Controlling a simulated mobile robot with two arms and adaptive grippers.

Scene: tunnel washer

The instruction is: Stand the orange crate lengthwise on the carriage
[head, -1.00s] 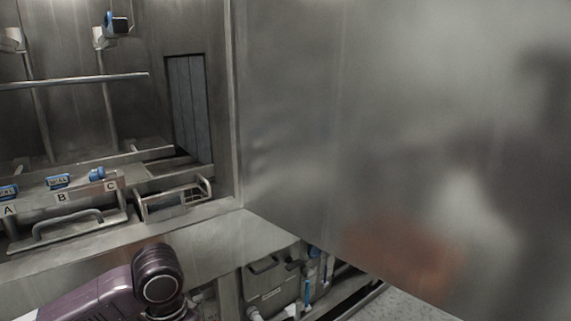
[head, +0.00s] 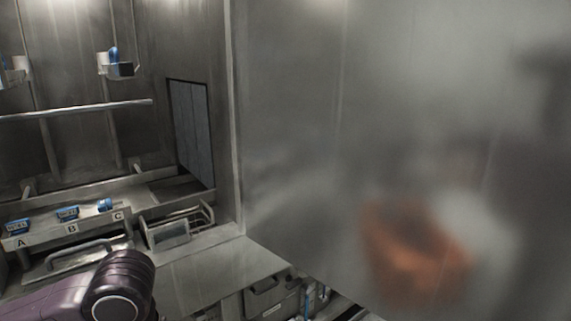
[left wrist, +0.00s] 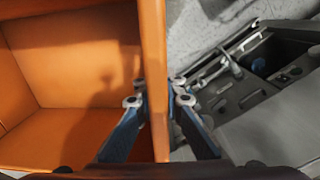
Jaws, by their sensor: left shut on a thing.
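The orange crate (left wrist: 70,60) fills the left half of the left wrist view, seen from above into its empty-looking inside. My left gripper (left wrist: 158,101) is shut on its upright wall, one finger on each side. In the head view only a purple part of my arm shows at the bottom left; the crate and both grippers are out of that view. A blurred orange reflection shows there on the steel panel. I cannot tell which part is the carriage. My right gripper is not in view.
A large steel panel (head: 300,130) fills the right of the head view. At the left are a rail (head: 75,110), a ledge lettered A, B, C with blue items, and a wire-framed holder (head: 172,233). Dark equipment (left wrist: 240,85) lies right of the crate.

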